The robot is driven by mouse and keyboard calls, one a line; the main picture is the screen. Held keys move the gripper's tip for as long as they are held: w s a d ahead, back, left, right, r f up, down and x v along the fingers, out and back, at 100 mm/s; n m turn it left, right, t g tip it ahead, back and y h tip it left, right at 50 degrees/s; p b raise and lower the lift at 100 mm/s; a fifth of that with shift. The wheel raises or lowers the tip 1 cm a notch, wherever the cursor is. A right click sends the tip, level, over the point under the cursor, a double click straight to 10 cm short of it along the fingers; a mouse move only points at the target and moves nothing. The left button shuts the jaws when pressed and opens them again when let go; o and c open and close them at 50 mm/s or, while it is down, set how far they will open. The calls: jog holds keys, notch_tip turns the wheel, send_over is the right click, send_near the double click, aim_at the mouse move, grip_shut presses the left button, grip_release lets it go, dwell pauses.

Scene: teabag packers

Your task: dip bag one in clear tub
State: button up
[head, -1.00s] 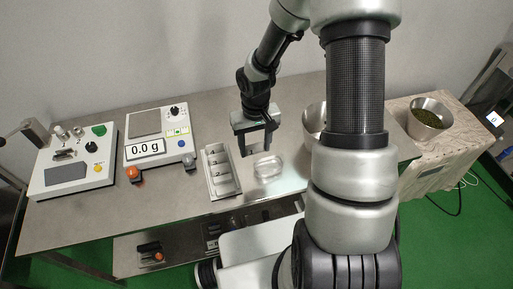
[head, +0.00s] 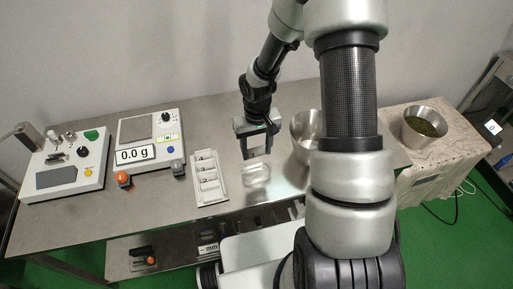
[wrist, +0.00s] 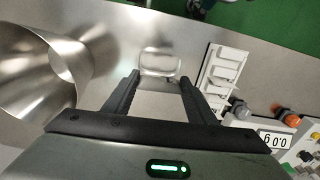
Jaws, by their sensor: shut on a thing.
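The clear tub (head: 257,187) is a small see-through dish on the steel table, right of the white tray. It also shows in the wrist view (wrist: 160,64), just beyond my fingertips. My gripper (head: 257,155) points down just behind and above the tub. Its two fingers (wrist: 159,76) stand some way apart, shut on bag one, which is pale and hard to make out between them. I cannot tell whether the bag touches the tub.
The white compartment tray (head: 209,199) stands left of the tub. Farther left are a scale (head: 151,128) reading 0.0 g and a control box (head: 64,177). A steel bowl (head: 305,140) stands close on the right. A bowl of green leaves (head: 425,124) is farther right.

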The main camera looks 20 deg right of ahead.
aim_at(257, 157)
jog(key=shift+o, duration=0.2)
jog(key=shift+f+b, duration=3.75)
jog(key=shift+f, duration=1.2)
jog(key=shift+r, duration=0.15)
dwell(0.6)
jog(key=shift+r+p, duration=2)
jog(key=shift+r, duration=0.6)
jog(key=shift+c, duration=0.4)
